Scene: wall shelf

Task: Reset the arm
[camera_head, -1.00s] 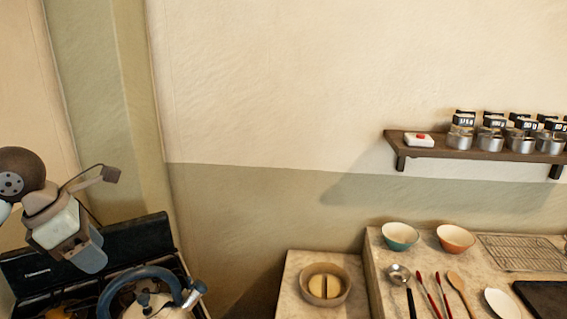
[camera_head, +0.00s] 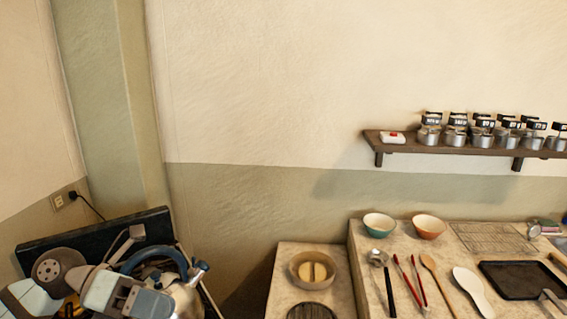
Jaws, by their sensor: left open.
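My left arm comes in at the lower left. Its gripper (camera_head: 150,303) is low in front of the stove, close to the kettle (camera_head: 188,298) with the blue handle. The gripper overlaps part of the kettle in the picture, and I cannot tell whether they touch. The jaws are open, and I see nothing held between them.
The stove's black back panel (camera_head: 95,238) stands behind. A round steamer (camera_head: 314,268) sits on a low counter. The higher counter holds two bowls, utensils and a black tray (camera_head: 515,280). A wall shelf (camera_head: 450,148) carries several tins. The wall between is bare.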

